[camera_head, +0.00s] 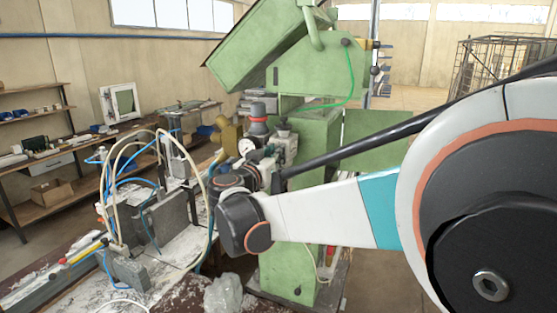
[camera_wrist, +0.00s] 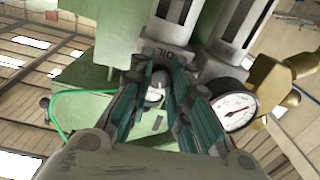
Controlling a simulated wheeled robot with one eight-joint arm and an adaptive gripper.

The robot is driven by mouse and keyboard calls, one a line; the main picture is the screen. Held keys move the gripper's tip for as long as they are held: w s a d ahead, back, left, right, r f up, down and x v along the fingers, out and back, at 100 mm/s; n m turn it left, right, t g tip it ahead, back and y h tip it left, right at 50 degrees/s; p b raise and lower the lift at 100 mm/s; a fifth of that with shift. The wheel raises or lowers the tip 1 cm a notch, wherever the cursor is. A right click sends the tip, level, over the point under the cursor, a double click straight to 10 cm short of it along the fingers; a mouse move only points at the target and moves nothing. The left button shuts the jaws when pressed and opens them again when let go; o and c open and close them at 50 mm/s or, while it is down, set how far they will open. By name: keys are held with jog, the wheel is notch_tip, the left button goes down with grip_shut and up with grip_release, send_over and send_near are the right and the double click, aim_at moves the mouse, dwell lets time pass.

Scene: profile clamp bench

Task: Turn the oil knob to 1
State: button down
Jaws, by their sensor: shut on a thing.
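The oil knob (camera_wrist: 153,97) is a small pale knob in the wrist view, under a grey block marked "OIL" (camera_wrist: 155,52). My gripper (camera_wrist: 157,84) has its teal-padded fingers on both sides of the knob and is shut on it. The fingers cover the knob's sides, and I cannot read its setting or any number by it. In the head view my wrist is in front of the green machine (camera_head: 318,150), and the knob is hidden there.
A round white pressure gauge (camera_wrist: 234,108) with a red needle is close to the right finger. Brass fittings (camera_wrist: 275,85) are beyond it. In the head view, a bench with hoses and grey clamps (camera_head: 168,218) stands to the left of my wrist. A green cable hangs on the machine.

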jog(key=shift+n+b, duration=1.75)
jog(key=shift+n, duration=1.75)
jog(key=c, duration=1.5)
grip_release()
jog(key=shift+a, duration=0.1)
jog(key=shift+o, duration=0.2)
